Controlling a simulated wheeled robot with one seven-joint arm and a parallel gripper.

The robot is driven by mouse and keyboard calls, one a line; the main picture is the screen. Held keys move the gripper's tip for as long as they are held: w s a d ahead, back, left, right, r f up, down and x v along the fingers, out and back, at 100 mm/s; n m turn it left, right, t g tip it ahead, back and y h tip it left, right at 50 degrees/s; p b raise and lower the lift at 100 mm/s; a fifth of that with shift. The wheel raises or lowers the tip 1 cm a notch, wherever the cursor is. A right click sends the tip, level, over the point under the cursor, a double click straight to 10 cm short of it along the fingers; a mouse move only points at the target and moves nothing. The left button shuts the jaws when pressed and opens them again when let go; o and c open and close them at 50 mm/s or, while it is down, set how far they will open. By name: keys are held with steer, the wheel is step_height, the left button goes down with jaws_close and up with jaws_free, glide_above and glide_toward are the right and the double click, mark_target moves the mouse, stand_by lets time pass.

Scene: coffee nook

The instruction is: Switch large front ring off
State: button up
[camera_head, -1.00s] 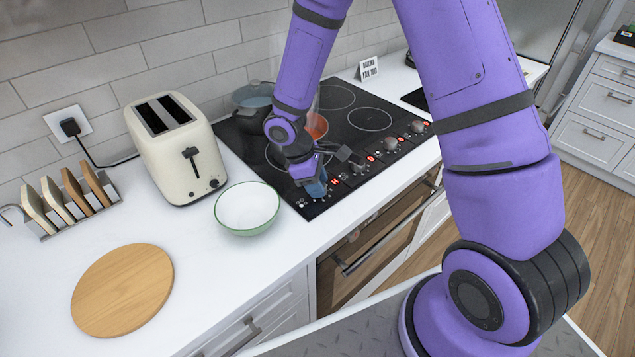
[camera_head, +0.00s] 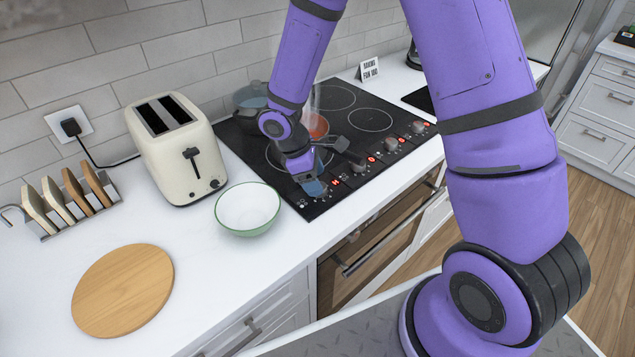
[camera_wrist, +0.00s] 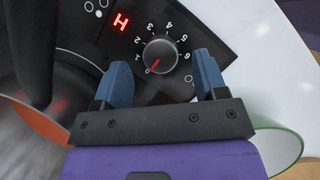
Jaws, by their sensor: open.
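My gripper (camera_head: 315,188) is over the near left corner of the black cooktop (camera_head: 375,140). In the wrist view its two blue fingers (camera_wrist: 161,80) are open and empty. A round dark knob (camera_wrist: 160,55) sits just beyond and between the fingertips; I cannot tell if they touch it. Its red pointer line is at the lower left, by a mark that looks like 0. A red H (camera_wrist: 120,22) is lit beside it. In the head view my gripper hides this knob. Front cooking rings (camera_head: 371,119) show, the left one partly hidden by my arm.
More knobs (camera_head: 390,144) with red displays line the cooktop's front edge. An orange pan (camera_head: 317,126) and its dark handle lie close to my gripper. A dark pot (camera_head: 250,100) stands behind. A green-rimmed bowl (camera_head: 247,228) and a toaster (camera_head: 175,150) stand left.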

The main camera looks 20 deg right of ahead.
steer(key=v, duration=0.8)
steer(key=shift+r, duration=0.35)
steer(key=s+d+r+m+t+y, duration=0.1)
steer(key=s+d+r+m+t, duration=0.2)
steer(key=r, duration=0.6)
steer(key=s+d+r+m+y, duration=0.1)
steer(key=s+d+r+m, duration=0.4)
steer(key=r, duration=0.4)
steer(key=s+d+r+m+t+y, duration=0.1)
steer(key=s+r+m+t, duration=0.1)
steer(key=s, duration=0.5)
steer(key=s+d+r+m+t+y, duration=0.1)
steer(key=s+r+m+t, duration=0.1)
steer(key=s+r, duration=0.3)
steer(key=s, duration=0.3)
steer(key=shift+d+r+m, duration=0.25)
steer(key=shift+d+m, duration=0.15)
